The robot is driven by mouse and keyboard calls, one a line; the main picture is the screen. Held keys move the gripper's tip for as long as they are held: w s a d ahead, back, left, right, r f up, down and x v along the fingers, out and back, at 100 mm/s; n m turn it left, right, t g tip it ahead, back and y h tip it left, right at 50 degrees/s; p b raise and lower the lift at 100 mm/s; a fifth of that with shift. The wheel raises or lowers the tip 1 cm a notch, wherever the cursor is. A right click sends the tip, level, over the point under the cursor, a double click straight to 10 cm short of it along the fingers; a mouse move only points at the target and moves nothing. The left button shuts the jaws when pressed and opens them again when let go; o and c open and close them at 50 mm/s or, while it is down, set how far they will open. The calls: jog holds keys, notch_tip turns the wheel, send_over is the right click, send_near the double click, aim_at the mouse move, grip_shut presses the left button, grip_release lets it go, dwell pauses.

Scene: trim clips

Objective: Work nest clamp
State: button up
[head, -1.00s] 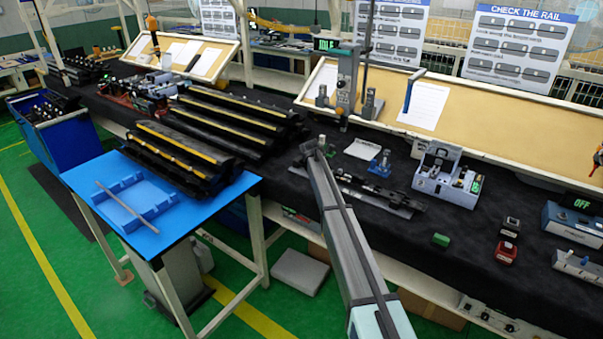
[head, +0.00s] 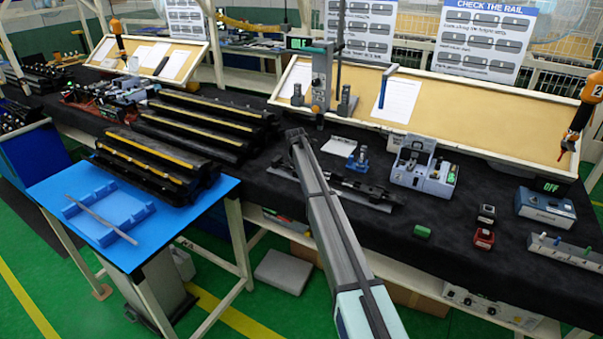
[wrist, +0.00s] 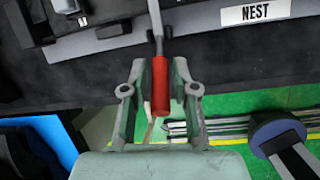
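The nest (wrist: 257,12) shows in the wrist view as a dark grey body with a white NEST label at the top right. A clamp lever with a red grip (wrist: 160,85) points down from it on a thin metal rod. My gripper (wrist: 159,75) has one finger on each side of the red grip, with gaps showing, so it looks open. Whether the grip lies fully between the fingers in depth is unclear. In the head view my gripper (head: 296,136) is small at the far end of my arm, near the long black fixture (head: 350,188) on the bench. The clamp is not distinguishable there.
A blue stand (head: 357,160) and a grey device (head: 423,172) stand behind and right of the fixture. A green block (head: 422,231) and a red block (head: 484,238) lie to the right. Black rails (head: 205,125) fill the left. Bare black bench lies around the blocks.

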dwell(0.3)
jog(key=v, duration=1.2)
